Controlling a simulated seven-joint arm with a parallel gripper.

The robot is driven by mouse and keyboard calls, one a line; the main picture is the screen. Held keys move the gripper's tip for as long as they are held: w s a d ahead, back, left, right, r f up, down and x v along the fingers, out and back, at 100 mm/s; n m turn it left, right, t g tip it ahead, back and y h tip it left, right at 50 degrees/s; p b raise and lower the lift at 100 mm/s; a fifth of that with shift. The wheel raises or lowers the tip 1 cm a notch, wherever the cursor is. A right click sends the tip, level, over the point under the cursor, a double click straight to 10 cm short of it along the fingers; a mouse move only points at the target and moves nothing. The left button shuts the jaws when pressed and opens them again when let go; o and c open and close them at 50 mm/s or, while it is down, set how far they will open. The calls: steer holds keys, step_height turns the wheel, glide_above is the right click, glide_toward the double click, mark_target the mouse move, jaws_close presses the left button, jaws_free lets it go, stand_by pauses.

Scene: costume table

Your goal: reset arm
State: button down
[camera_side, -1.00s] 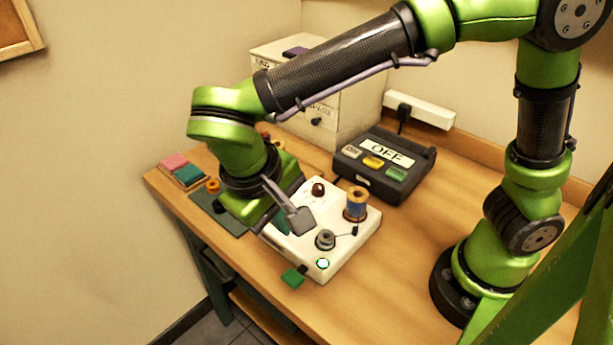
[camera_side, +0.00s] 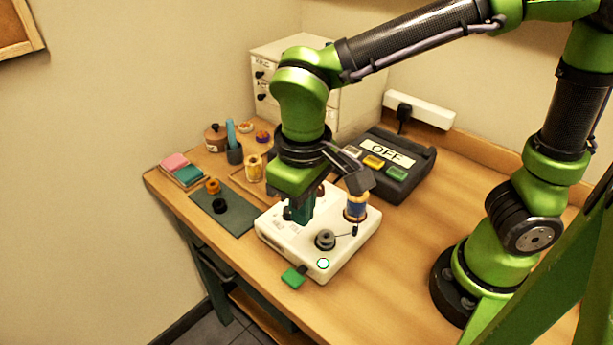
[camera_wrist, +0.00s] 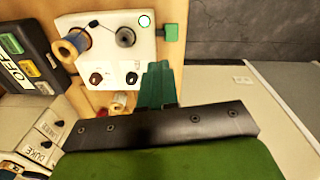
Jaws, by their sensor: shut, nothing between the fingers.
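My gripper (camera_side: 302,218) points down over the back left part of the white machine box (camera_side: 338,258), with its green fingers together and nothing between them. In the wrist view the fingers (camera_wrist: 158,72) show as a shut green pair beside the white box (camera_wrist: 148,48). I cannot tell whether the fingertips touch the box top. A spool with blue thread (camera_side: 356,206) stands on the box, with a grey disc-shaped part (camera_side: 325,239) near it. A small lit round light (camera_side: 323,264) is at the front corner.
A dark box labelled OFF (camera_side: 405,190) with coloured buttons stands behind right. White drawers (camera_side: 268,55) stand at the back. A dark mat (camera_side: 232,217), pink and green blocks (camera_side: 176,162), a brown pot (camera_side: 215,137) and a yellow spool (camera_side: 253,169) are left.

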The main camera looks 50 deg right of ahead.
steer(key=s+d+r+m+t+y, duration=0.1)
steer(key=d+r+m+t, duration=0.2)
steer(key=d, duration=0.5)
steer(key=s+d+r+m+t+y, duration=0.1)
steer(key=d+r+m+t, duration=0.1)
steer(key=d, duration=0.6)
steer(key=shift+s+r+m+t, duration=0.15)
steer(key=shift+r+m+t, duration=0.25)
steer(key=shift+r+t, duration=0.35)
stand_by(1.8)
